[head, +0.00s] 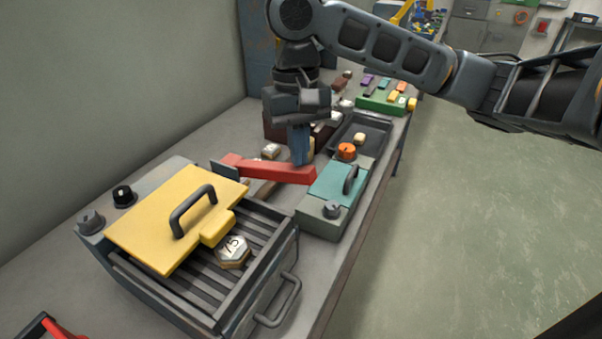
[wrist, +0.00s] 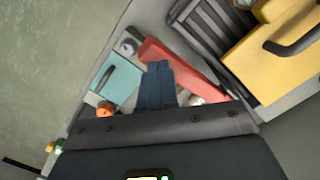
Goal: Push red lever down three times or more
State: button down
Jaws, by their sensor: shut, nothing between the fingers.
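The red lever (head: 268,170) is a long red bar lying nearly level between the yellow-lidded box and the teal-lidded box. It also shows in the wrist view (wrist: 182,66), running diagonally just beyond my fingers. My gripper (head: 300,160) is shut and empty, pointing down at the lever's right part. In the wrist view its blue fingers (wrist: 158,68) overlap the lever's near edge. I cannot tell whether the fingertips touch the lever. The fingers hide a small part of what lies behind them.
A grill-like box with a yellow lid (head: 150,232) and a hexagonal piece marked 75 (head: 233,250) stands at front left. A dark tray (head: 375,130) lies behind. The floor at right is clear.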

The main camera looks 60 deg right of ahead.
jog(key=shift+f+b, duration=1.2)
jog(key=shift+f, duration=1.05)
jog(key=shift+w+d+r+p, duration=0.3)
jog(key=shift+w+d+p, duration=0.15)
jog(key=shift+w, duration=0.15)
jog(key=shift+w+d+r+p, duration=0.25)
jog(key=shift+w+d+p, duration=0.2)
jog(key=shift+w, duration=0.1)
jog(key=shift+r, duration=0.1)
notch_tip(320, 180, up, 8)
jog(key=shift+w+d+f, duration=0.2)
jog(key=shift+w+d, duration=0.05)
jog(key=shift+w, duration=0.1)
